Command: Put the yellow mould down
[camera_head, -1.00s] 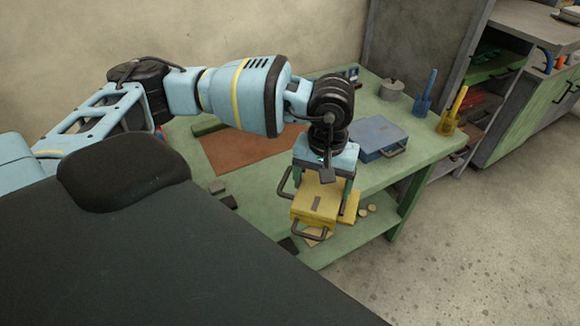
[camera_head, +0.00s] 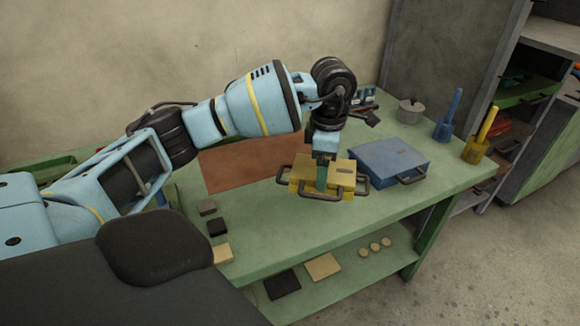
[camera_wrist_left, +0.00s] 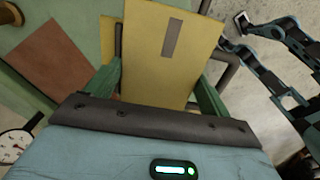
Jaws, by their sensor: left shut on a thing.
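The yellow mould (camera_head: 340,172) is a flat block with dark handles, over the green table (camera_head: 290,215) between the brown sheet and the blue mould. My left gripper (camera_head: 323,172) comes down from above and is shut on the yellow mould. In the left wrist view its green fingers (camera_wrist_left: 160,85) are on both sides of the yellow mould (camera_wrist_left: 195,30), which has a grey strip on its face. I cannot tell whether the mould's underside touches the table.
A blue mould (camera_head: 390,160) lies close on the right. Behind it stand a grey pot (camera_head: 410,112) and blue (camera_head: 446,125) and yellow (camera_head: 480,142) handled tools. The brown sheet (camera_head: 245,165) is on the left. The front table top is clear; small blocks (camera_head: 217,226) lie at its left.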

